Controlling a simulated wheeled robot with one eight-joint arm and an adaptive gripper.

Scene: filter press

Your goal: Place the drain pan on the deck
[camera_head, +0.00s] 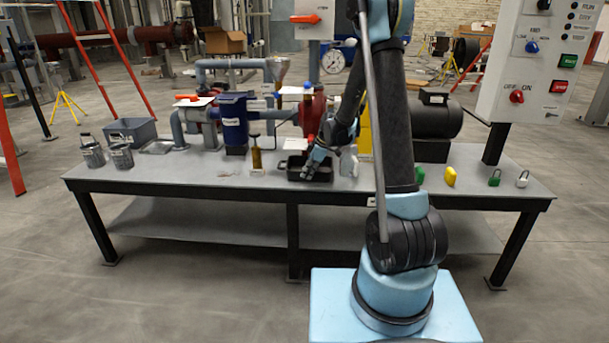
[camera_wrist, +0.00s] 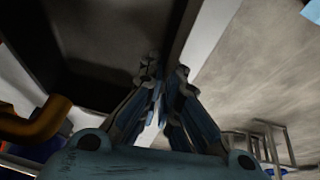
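The drain pan (camera_head: 295,170) is a black, shallow open tray at the middle of the grey bench deck (camera_head: 215,178), near its front edge. It looks level. I cannot tell whether it touches the deck or is just above it. My gripper (camera_head: 310,171) reaches down to the pan's right part. In the wrist view the pan's dark inside (camera_wrist: 95,45) fills the upper left. There my gripper (camera_wrist: 165,70) has its fingers close together, one on each side of the pan's wall, and appears shut on it.
A brown bottle (camera_head: 256,155) stands left of the pan, a clear bottle (camera_head: 349,162) right of it. A blue filter housing (camera_head: 234,120) and red pump (camera_head: 312,112) stand behind. Metal cans (camera_head: 121,156) and a grey bin (camera_head: 131,132) are at left. Padlocks (camera_head: 450,176) stand at right.

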